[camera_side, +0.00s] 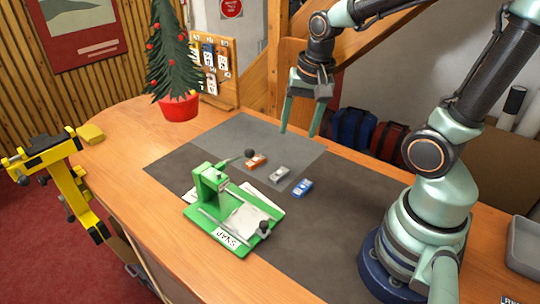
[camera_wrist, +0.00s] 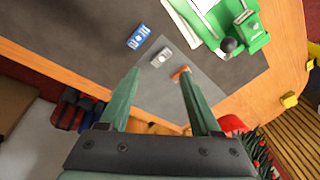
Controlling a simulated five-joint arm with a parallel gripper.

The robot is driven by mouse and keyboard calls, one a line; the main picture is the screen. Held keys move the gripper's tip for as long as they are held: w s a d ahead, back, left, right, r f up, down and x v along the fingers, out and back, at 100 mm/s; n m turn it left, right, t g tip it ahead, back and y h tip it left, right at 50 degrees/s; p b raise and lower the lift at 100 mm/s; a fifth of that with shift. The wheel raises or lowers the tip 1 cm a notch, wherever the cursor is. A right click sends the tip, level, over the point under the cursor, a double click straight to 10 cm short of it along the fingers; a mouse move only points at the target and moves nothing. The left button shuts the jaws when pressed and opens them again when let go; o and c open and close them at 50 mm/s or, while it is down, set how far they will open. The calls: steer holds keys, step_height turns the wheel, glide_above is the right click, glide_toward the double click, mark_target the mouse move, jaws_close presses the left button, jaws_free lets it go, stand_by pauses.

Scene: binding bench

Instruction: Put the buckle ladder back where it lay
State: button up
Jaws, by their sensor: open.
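My gripper (camera_side: 299,132) is open and empty, pointing down above the mat's far side, apart from all three. In the wrist view, the grey piece (camera_wrist: 161,57) shows just beyond and between the fingertips, the orange piece (camera_wrist: 180,72) is by the right fingertip, and the blue piece (camera_wrist: 138,37) is to the upper left.
A green jig (camera_side: 232,212) with a lever and white sheets stands on the dark mat (camera_side: 330,235). A lighter grey patch (camera_side: 240,135) covers the mat's far part.

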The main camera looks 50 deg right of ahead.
steer(key=s+a+r+n+t, duration=0.1)
steer(key=a+r+n+t, duration=0.2)
steer(key=r+n, duration=0.3)
steer(key=shift+a+r+n, duration=0.3)
steer(key=shift+a+n, duration=0.3)
steer(key=shift+n, duration=1.7)
steer(key=shift+s, duration=0.1)
